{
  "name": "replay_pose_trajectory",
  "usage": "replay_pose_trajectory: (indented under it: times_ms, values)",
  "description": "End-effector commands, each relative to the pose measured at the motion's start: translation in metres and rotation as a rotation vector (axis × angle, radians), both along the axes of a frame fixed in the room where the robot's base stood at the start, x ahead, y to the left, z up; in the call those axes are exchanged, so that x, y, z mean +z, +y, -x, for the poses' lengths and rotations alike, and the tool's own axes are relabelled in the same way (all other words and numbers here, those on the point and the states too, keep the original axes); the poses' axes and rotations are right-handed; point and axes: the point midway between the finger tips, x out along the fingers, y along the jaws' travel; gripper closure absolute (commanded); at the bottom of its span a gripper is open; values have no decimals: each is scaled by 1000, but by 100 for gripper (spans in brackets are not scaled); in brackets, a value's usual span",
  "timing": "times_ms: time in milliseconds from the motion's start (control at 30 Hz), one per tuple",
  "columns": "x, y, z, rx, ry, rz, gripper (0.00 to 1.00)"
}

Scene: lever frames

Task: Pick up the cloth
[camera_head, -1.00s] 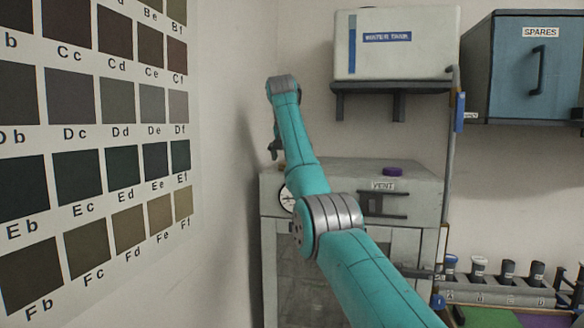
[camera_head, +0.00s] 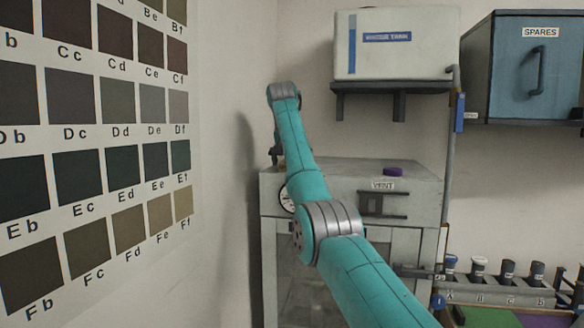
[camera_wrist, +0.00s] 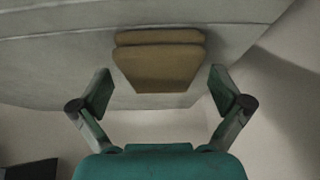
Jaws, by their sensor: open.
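The cloth (camera_wrist: 160,62) is a tan, folded piece lying on a pale grey surface in the wrist view, near that surface's edge. I cannot make it out in the head view. My gripper (camera_wrist: 161,88) is open, with one finger on each side of the cloth's near end and nothing held. The fingers look apart from the cloth; the height gap is hard to tell. In the head view my gripper (camera_head: 276,156) hangs at the left end of the grey cabinet's top, small and partly hidden.
A wall with a colour chart (camera_head: 100,130) stands close on the left. A white tank (camera_head: 395,45) sits on a shelf above. A rack of vials (camera_head: 500,292) is at lower right.

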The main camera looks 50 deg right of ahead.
Motion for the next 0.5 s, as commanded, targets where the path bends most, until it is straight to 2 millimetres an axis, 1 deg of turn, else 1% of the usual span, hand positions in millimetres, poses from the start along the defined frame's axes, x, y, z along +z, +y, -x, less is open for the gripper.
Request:
replay_pose_trajectory:
  times_ms: [133, 167, 200, 267, 300, 367, 400, 500]
  values:
    - [0, 0, 0, 0, 0, 0, 0]
    - [0, 0, 0, 0, 0, 0, 3]
    - [0, 0, 0, 0, 0, 0, 12]
    - [0, 0, 0, 0, 0, 0, 28]
    - [0, 0, 0, 0, 0, 0, 38]
    - [0, 0, 0, 0, 0, 0, 52]
    - [0, 0, 0, 0, 0, 0, 62]
    - [0, 0, 0, 0, 0, 0, 64]
